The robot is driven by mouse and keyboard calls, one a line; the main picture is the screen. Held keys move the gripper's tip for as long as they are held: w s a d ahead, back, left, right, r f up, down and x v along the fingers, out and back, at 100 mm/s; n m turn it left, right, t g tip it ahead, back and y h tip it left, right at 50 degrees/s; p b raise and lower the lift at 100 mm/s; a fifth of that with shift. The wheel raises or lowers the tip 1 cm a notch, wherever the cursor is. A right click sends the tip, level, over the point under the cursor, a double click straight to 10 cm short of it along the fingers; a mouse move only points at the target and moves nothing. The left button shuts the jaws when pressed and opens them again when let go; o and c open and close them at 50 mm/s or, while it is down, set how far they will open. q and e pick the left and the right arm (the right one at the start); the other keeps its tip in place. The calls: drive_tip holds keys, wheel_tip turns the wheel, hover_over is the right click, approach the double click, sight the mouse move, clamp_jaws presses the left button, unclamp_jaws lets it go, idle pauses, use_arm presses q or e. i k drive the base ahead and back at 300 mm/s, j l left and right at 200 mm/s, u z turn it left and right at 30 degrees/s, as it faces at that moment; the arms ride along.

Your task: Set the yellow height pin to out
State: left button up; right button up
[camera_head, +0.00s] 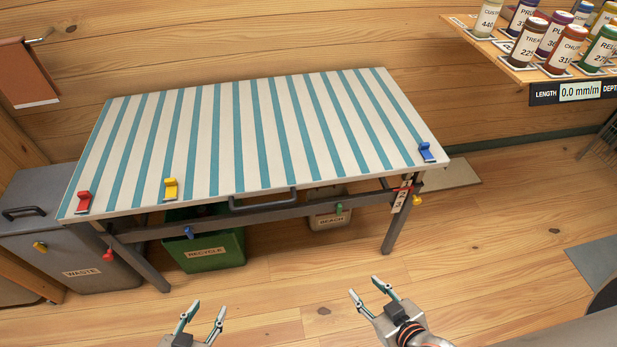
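A small yellow knob (418,200) sticks out at the table's right front leg, beside a white numbered strip (400,198) with a red marker. It looks like the height pin; whether it is in or out is too small to tell. Another yellow knob (40,246) shows at the front of the grey waste bin. My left gripper (208,306) is open and empty, low in front of the table. My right gripper (363,286) is open and empty, below and left of the knob at the right leg, well apart from it.
The striped table (240,130) carries red (84,201), yellow (171,188) and blue (427,152) clips. Red (107,255), blue (188,232) and green (339,208) knobs sit lower. A green recycle bin (215,252) stands underneath. A bottle shelf (515,70) is at right. Floor in front is clear.

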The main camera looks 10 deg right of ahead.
sight(416, 201)
drive_tip(key=l+z, duration=0.1)
drive_tip(key=z, duration=1.4)
